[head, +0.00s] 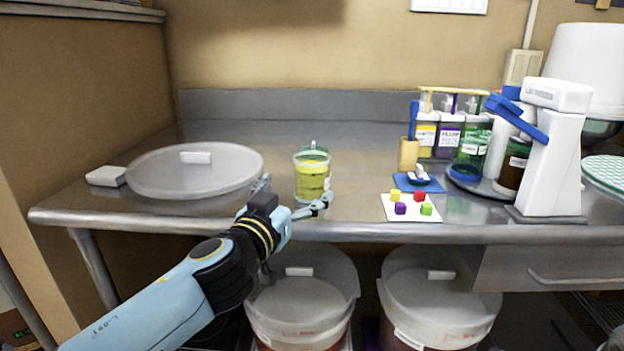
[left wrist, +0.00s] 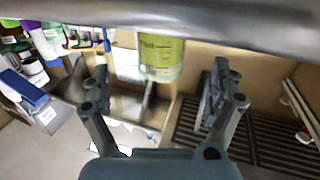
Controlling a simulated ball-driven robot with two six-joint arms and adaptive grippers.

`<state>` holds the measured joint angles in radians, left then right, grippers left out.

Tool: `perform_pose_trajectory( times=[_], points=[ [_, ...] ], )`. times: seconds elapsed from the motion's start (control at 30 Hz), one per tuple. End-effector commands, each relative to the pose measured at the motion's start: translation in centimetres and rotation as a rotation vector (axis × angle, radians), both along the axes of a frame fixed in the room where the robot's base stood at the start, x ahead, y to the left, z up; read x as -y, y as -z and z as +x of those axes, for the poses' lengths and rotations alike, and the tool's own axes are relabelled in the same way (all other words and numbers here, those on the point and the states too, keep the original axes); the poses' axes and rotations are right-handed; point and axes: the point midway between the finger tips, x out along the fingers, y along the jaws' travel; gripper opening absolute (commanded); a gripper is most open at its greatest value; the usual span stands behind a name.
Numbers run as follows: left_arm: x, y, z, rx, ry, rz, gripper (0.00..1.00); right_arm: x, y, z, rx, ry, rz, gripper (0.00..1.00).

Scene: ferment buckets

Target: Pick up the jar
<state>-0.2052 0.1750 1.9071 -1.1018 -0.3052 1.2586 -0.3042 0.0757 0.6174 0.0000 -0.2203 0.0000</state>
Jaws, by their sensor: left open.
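The jar (head: 312,176) is a clear glass with yellow-green contents. It stands upright on the steel table near its front edge. My left gripper (head: 293,194) comes in from the lower left and is open, with its fingers apart just in front of the jar and on either side of its lower part. In the left wrist view the jar (left wrist: 161,58) shows between and beyond the two open fingers of my left gripper (left wrist: 160,86). I cannot tell whether a finger touches it. My right gripper is in neither view.
A round translucent lid (head: 195,172) lies left of the jar, with a small white block (head: 106,176) beside it. To the right are a white card (head: 411,208) with colored cubes, a bottle rack and a white machine (head: 550,150). Lidded buckets (head: 303,300) stand under the table.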

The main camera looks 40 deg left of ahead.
Motion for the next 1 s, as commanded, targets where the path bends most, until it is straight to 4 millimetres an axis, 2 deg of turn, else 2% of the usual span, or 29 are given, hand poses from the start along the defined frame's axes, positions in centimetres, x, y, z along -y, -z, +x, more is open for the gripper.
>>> perform_pose_trajectory(
  times=[0.1, 0.33, 0.6, 0.87, 1.0],
  points=[
    [-0.5, -0.2, 1.9, 0.001, -0.001, 0.0, 0.93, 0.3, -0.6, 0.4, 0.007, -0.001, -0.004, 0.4],
    [-1.0, 0.1, 3.9, 0.0, -0.003, 0.001, 0.93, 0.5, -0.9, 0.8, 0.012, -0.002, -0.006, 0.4],
    [-2.0, 0.5, 7.6, -0.001, -0.003, 0.0, 0.93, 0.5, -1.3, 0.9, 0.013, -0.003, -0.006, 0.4],
    [-2.1, 0.6, 7.9, -0.002, -0.002, 0.001, 0.93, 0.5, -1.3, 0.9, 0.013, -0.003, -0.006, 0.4],
    [-2.1, 0.6, 7.9, -0.002, -0.002, 0.001, 0.77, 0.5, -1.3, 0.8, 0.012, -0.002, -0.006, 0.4]
  ],
)
